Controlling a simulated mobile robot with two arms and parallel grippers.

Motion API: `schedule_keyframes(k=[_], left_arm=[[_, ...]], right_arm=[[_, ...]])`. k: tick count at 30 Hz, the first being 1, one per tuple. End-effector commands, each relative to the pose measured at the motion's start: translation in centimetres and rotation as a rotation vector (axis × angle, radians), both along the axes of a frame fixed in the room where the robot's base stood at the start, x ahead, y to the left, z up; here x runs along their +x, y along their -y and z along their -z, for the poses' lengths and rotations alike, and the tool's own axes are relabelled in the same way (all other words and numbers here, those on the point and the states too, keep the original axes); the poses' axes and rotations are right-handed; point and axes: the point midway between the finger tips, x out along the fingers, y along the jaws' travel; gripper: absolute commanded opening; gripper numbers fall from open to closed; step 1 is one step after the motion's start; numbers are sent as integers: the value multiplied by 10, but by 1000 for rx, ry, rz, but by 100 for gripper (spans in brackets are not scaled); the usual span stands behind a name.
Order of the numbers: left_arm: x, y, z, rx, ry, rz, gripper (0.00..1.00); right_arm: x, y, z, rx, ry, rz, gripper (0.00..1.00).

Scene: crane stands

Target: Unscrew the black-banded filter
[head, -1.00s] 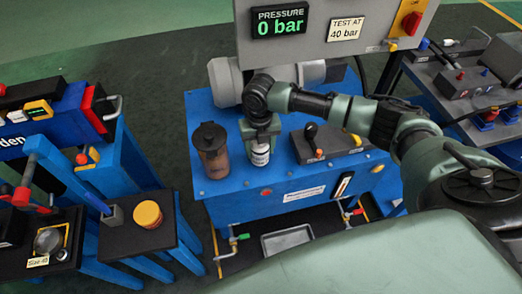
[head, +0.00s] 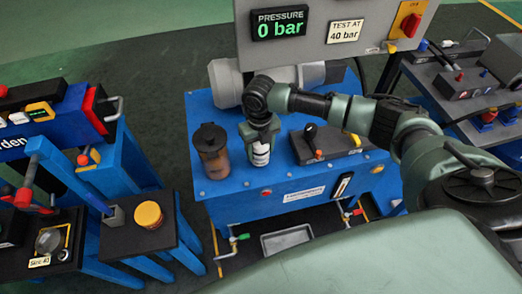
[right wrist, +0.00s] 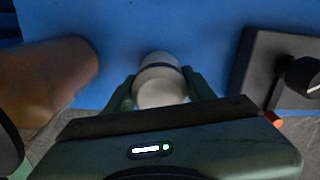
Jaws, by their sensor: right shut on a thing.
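The black-banded filter (head: 260,154) is a white cylinder with a dark band, standing upright on the blue bench (head: 228,193). My right gripper (head: 261,140) comes down on it from above and is shut on it. In the right wrist view the white filter (right wrist: 160,82) sits between the two green fingers, with the dark band across its far side. Its lower end is hidden in that view. My left gripper is not in view.
A brown translucent canister with a dark lid (head: 211,155) stands close left of the filter. A dark block with a black knob (head: 315,148) is close right. A grey panel with a pressure display reading 0 bar (head: 280,24) rises behind. A metal tray (head: 287,239) lies below in front.

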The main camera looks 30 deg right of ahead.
Motion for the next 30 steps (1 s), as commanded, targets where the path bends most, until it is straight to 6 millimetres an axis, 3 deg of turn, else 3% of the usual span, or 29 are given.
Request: schedule_keyframes(k=[6,17,22,30], left_arm=[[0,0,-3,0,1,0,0],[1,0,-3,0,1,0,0],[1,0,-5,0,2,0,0],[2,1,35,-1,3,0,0]], right_arm=[[1,0,-2,1,3,-223,9],[1,0,-2,0,4,-281,9],[2,1,-3,-2,4,-551,9],[9,-1,0,-1,20,-614,9]])
